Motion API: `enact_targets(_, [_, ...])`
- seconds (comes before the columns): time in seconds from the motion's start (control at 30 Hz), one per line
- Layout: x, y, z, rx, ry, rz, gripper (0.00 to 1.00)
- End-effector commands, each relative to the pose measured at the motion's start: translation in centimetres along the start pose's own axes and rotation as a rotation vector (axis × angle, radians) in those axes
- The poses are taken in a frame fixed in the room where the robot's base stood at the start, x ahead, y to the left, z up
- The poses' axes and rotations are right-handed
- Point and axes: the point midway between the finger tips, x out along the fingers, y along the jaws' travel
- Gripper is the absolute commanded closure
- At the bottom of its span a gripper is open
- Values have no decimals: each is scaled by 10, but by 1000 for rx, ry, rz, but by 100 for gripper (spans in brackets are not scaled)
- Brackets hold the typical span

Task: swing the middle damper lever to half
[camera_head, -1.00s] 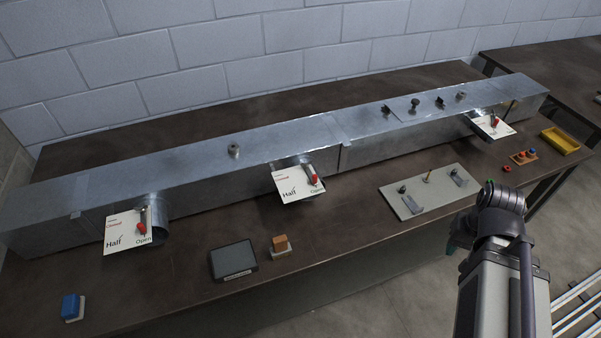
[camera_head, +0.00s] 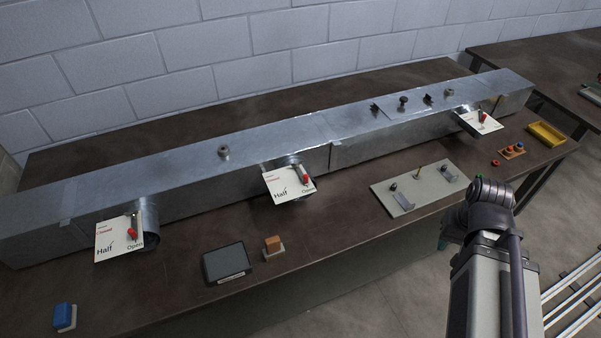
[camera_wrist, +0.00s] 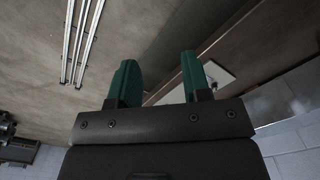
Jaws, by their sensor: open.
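The middle damper in the head view has a white plate (camera_head: 277,188) marked Half and Open, fixed to a short branch on the front of the long metal duct (camera_head: 185,170). Its red-tipped lever (camera_head: 304,176) lies at the plate's right side, pointing down toward the Open mark. My gripper (camera_wrist: 158,82) shows in the wrist view with two green fingers apart and nothing between them. In the head view my arm stands at the lower right, well away from the middle damper, and hides most of the gripper.
Similar damper plates sit at the left (camera_head: 117,238) and far right (camera_head: 478,123). On the bench front are a dark tablet (camera_head: 226,262), an orange block (camera_head: 272,244), a blue block (camera_head: 64,316), a grey panel with fittings (camera_head: 420,190) and a yellow tray (camera_head: 546,134). Open bench lies before the middle damper.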

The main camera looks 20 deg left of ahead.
Motion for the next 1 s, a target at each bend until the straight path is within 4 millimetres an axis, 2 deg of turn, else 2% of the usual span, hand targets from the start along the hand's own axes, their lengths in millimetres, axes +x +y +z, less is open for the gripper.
enact_targets(0.2, [-2, -6, 0, -13, 0, 0, 56])
enact_targets(0.27, [-6, -22, -1, -53, 0, 0, 56])
enact_targets(0.33, [-15, -60, -16, -141, 0, -1, 56])
enact_targets(0.37, [-19, -84, -27, -190, 0, -1, 56])
enact_targets(0.47, [-34, -192, -70, -351, 1, -9, 56])
enact_targets(0.5, [-39, -242, -84, -397, 1, -13, 56])
enact_targets(0.6, [-47, -352, -102, -455, -1, -24, 56])
enact_targets(0.63, [-48, -376, -106, -456, -2, -27, 56])
enact_targets(0.7, [-47, -411, -123, -413, -4, -33, 56])
enact_targets(0.77, [-45, -413, -130, -351, -5, -38, 56])
enact_targets(1.0, [-36, -407, -124, -317, -5, -39, 56])
